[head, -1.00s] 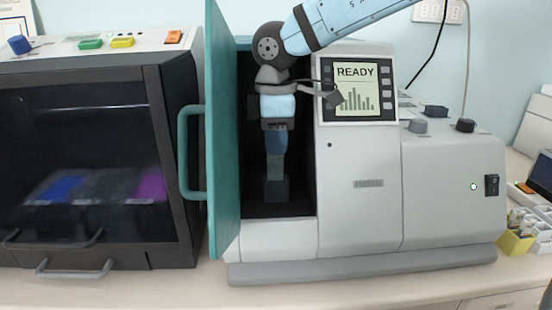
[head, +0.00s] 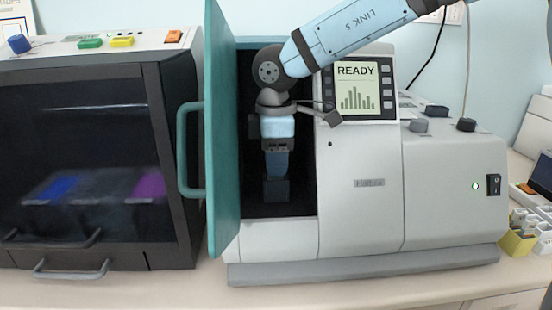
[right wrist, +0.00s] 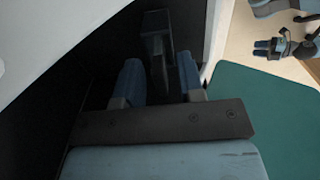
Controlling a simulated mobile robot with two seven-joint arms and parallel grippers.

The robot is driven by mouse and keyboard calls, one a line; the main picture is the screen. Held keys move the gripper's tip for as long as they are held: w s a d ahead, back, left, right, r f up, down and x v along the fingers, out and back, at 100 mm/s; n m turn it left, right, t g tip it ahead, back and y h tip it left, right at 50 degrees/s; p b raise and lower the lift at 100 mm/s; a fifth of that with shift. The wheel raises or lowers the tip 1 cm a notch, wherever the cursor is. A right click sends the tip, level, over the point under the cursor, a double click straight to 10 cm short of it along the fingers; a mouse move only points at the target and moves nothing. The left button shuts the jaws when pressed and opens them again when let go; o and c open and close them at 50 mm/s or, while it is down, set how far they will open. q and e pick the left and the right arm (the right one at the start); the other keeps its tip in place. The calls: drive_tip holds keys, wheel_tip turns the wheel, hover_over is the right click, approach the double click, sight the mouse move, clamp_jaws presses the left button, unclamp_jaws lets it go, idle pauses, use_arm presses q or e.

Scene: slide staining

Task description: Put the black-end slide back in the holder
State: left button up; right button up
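My right gripper (head: 276,172) is inside the open chamber of the grey machine (head: 360,215), pointing down, just above a dark block (head: 276,190). In the right wrist view its two blue fingers (right wrist: 160,80) are apart, with the dark post (right wrist: 158,48) showing between and beyond them. No slide can be made out at the fingers, and I cannot tell whether they touch the post. A yellow holder (head: 517,243) with several pale slides stands at the right. I cannot make out a black end among them. A gripper that looks like my left one (right wrist: 265,48) shows small in the right wrist view.
The green door (head: 226,150) stands open close to the left of my right gripper. A black-fronted cabinet (head: 95,165) stands further left. The machine's screen (head: 357,92) reads READY. The counter's front strip (head: 200,290) is clear.

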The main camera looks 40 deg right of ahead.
drive_tip(key=shift+r+p, duration=0.45)
drive_tip(key=shift+p, duration=0.1)
wheel_tip(320, 180, up, 12)
drive_tip(key=shift+f+p, duration=0.25)
drive_tip(key=shift+p, duration=0.05)
